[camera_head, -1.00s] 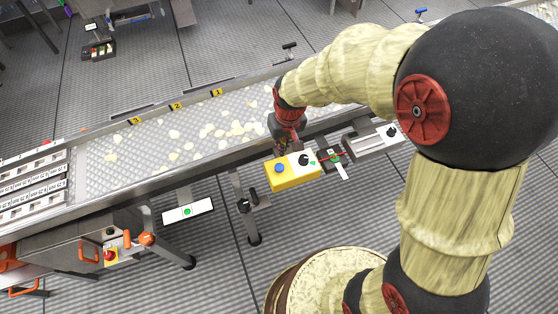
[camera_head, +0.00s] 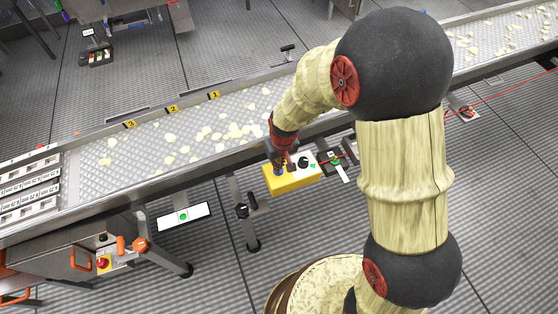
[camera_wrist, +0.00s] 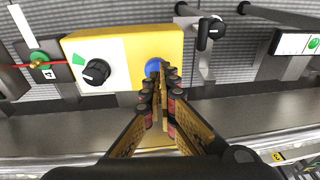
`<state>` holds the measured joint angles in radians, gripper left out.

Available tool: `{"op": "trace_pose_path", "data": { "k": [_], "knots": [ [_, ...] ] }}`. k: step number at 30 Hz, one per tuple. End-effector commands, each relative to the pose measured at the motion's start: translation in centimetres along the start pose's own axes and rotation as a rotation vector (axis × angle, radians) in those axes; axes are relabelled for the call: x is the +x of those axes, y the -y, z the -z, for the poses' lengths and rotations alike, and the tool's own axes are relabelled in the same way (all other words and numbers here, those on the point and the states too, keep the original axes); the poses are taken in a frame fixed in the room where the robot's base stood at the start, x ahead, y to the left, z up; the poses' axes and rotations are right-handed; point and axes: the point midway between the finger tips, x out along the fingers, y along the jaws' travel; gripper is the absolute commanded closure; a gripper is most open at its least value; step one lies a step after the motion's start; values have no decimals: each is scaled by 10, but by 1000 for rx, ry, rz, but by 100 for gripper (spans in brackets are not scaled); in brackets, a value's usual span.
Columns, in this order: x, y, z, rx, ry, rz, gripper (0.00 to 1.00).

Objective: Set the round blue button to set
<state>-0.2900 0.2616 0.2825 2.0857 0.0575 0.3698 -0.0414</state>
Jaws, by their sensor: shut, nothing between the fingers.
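The round blue button (camera_wrist: 153,67) sits on the yellow half of a yellow and white control box (camera_head: 291,183). In the wrist view the box (camera_wrist: 115,40) also carries a black rotary knob (camera_wrist: 96,72) on its white half, beside a green mark. My gripper (camera_wrist: 166,72) is shut and empty, with its fingertips at the right edge of the blue button. They partly cover the button, and I cannot tell whether they touch it. In the head view my gripper (camera_head: 279,168) is over the yellow half and hides most of the button.
A conveyor (camera_head: 190,150) with pale chips runs behind the box. A green button unit (camera_wrist: 40,60) stands beside the white half. A black-handled lever (camera_wrist: 210,30) and a white panel with a green button (camera_head: 184,215) are on the other side.

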Motion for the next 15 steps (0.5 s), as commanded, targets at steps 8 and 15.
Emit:
{"op": "trace_pose_path", "data": {
  "k": [8, 15],
  "knots": [
    [14, 0, 0, 0, 0, 0, 100],
    [14, 0, 0, 1, -1, 0, 100]
  ]
}}
